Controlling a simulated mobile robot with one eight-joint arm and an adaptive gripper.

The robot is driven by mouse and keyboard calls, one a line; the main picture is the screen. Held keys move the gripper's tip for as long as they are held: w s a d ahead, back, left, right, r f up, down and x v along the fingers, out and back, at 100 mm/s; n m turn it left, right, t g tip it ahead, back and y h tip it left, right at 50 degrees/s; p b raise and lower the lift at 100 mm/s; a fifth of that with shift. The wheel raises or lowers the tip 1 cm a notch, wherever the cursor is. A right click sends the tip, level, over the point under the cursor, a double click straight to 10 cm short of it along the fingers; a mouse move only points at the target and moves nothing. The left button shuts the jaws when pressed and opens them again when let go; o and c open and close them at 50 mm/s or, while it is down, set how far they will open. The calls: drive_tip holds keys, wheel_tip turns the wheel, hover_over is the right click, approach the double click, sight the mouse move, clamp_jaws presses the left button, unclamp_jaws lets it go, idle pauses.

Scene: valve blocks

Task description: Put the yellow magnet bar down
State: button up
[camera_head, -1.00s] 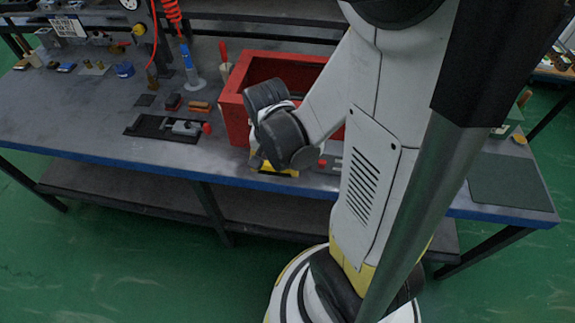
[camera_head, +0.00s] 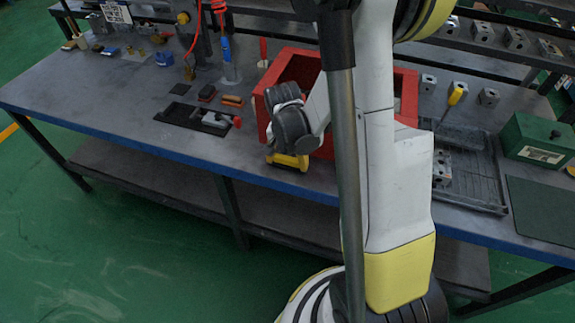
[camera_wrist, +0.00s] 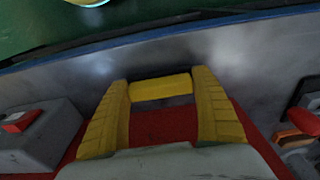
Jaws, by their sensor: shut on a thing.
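The yellow magnet bar (camera_wrist: 160,88) lies crosswise between the two yellow fingers of my gripper (camera_wrist: 161,92) in the wrist view, touching both near their tips. My gripper is shut on it. In the head view my gripper (camera_head: 288,162) is low at the front face of the red box, near the table's front edge. The bar cannot be told apart from the yellow fingers there. Whether the bar touches the tabletop cannot be told.
The open red box (camera_head: 262,112) stands behind my gripper on the grey workbench (camera_head: 100,105). A dark tray with a red-knobbed fixture (camera_head: 215,121) is to the left. A black tray (camera_head: 470,178) and green box (camera_head: 538,140) are to the right. Bare bench lies near the front edge.

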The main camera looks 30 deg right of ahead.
drive_tip(key=shift+f, duration=0.2)
drive_tip(key=o, duration=1.3)
drive_tip(key=shift+f, duration=0.15)
drive_tip(key=shift+o, duration=0.2)
wheel_tip(320, 180, up, 12)
drive_tip(key=s+a+p, duration=0.1)
drive_tip(key=p, duration=0.4)
drive_tip(key=s+a+r+n+t, duration=0.3)
drive_tip(key=s+a+r+n, duration=0.2)
drive_tip(key=a+r, duration=0.1)
drive_tip(key=s+a+r+n+t+y, duration=0.1)
drive_tip(key=s+a+r+n+t, duration=0.2)
drive_tip(key=r, duration=0.6)
drive_tip(key=shift+s+a+n, duration=0.95)
drive_tip(key=shift+a+n, duration=0.25)
drive_tip(key=shift+a, duration=0.55)
